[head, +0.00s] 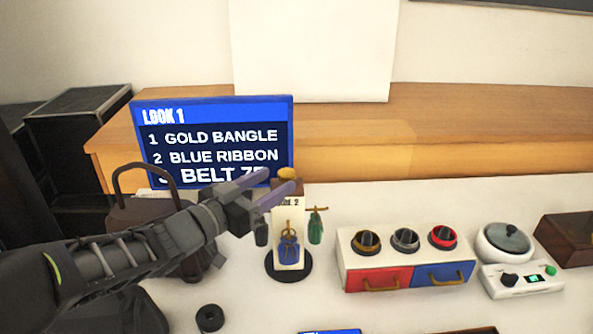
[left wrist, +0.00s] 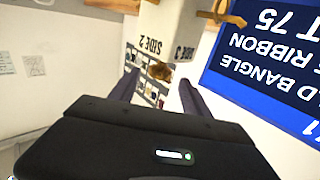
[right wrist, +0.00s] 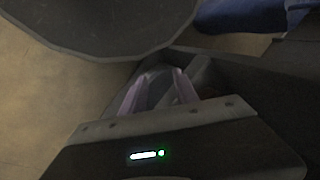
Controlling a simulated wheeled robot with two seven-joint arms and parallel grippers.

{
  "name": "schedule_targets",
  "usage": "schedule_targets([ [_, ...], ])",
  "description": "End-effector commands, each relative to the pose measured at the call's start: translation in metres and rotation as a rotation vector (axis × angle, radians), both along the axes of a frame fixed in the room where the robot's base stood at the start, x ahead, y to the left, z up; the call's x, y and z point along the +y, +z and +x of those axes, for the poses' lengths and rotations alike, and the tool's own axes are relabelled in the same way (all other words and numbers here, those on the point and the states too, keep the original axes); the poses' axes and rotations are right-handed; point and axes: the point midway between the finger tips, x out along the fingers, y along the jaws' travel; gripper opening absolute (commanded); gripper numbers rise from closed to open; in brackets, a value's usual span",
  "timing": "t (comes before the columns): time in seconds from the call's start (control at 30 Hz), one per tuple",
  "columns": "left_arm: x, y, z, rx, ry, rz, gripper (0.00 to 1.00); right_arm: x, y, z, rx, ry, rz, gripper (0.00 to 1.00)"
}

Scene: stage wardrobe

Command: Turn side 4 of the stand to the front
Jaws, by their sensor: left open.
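The stand (head: 290,222) is a white upright post on a round black base (head: 289,267). In the head view its front face reads "SIDE 2", partly covered. A blue pouch (head: 289,250) hangs on that face and a green item (head: 316,228) hangs at its right. My left gripper (head: 280,188) is open at the upper part of the stand, reaching from the left. In the left wrist view the post (left wrist: 175,30) shows "SIDE 2" and "SIDE 3" beyond the parted fingers (left wrist: 157,92); contact is unclear. My right gripper (right wrist: 157,88) shows only in its wrist view, open and empty.
A blue screen (head: 215,140) listing LOOK 1 stands behind. A brown bag (head: 140,205) is at the left, partly behind my arm. A box with three knobs and red and blue drawers (head: 405,260) stands right of the stand. A black ring (head: 209,317) lies in front.

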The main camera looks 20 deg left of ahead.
Motion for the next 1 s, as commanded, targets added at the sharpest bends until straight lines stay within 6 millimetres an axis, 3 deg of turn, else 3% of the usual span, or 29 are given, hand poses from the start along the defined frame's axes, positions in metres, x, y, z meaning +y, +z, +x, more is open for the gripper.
schedule_targets([
  [0.23,-0.006,-0.001,0.016,0.001,-0.002,0.001,0.56,0.0,-0.003,0.0,0.0,0.0,0.0,0.36],
  [0.6,-0.024,-0.001,0.066,0.0,-0.003,-0.001,0.56,0.0,-0.008,0.0,0.0,0.0,0.0,0.36],
  [1.0,-0.026,0.0,0.074,0.0,0.0,0.0,0.54,0.0,-0.008,0.0,0.0,0.0,0.0,0.36],
])
